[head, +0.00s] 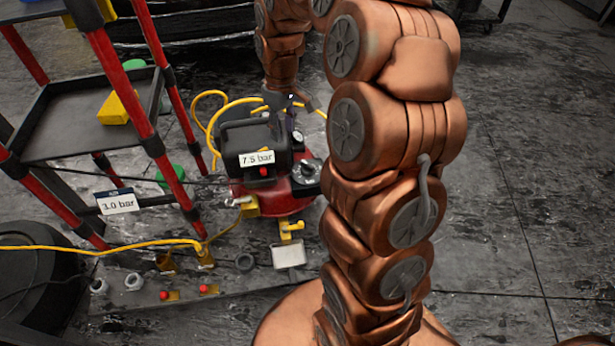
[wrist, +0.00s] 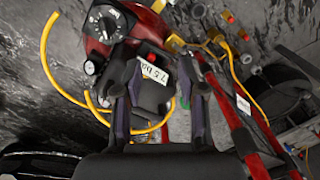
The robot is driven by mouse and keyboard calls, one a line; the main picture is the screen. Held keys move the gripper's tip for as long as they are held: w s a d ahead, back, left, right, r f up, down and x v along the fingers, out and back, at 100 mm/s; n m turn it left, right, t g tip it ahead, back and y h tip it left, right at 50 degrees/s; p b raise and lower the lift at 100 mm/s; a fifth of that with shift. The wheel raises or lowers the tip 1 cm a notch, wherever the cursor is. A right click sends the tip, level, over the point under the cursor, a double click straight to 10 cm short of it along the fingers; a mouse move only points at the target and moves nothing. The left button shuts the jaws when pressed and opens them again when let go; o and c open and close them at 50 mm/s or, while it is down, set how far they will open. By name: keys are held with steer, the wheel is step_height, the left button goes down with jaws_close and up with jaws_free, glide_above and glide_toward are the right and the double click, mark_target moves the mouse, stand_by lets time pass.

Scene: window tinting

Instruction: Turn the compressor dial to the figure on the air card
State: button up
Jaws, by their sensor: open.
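The red compressor (head: 278,195) stands on the floor, its black top carrying a white 7.5 bar label (head: 257,158). Its black dial (head: 307,172) with a pale pointer sits at the right side and also shows at the upper left of the wrist view (wrist: 104,20). The air card (head: 118,201) reads 1.0 bar and hangs on the red-legged cart. My gripper (head: 290,103) is behind the compressor, partly hidden. In the wrist view my gripper (wrist: 160,82) is open and empty, its fingers on either side of the label in the picture, apart from the dial.
The red cart (head: 140,85) with black shelves stands left of the compressor. A yellow hose (head: 100,248) crosses the floor, and yellow loops lie behind the compressor. Several small fittings and a white block (head: 289,254) are in front. The floor at right is clear.

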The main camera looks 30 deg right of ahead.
steer(key=b, duration=1)
glide_above(308, 164)
steer(key=shift+h, duration=0.3)
step_height(308, 164, down, 21)
steer(key=shift+r, duration=0.15)
steer(key=shift+f+b, duration=1.55)
steer(key=shift+f, duration=2.35)
jaws_close()
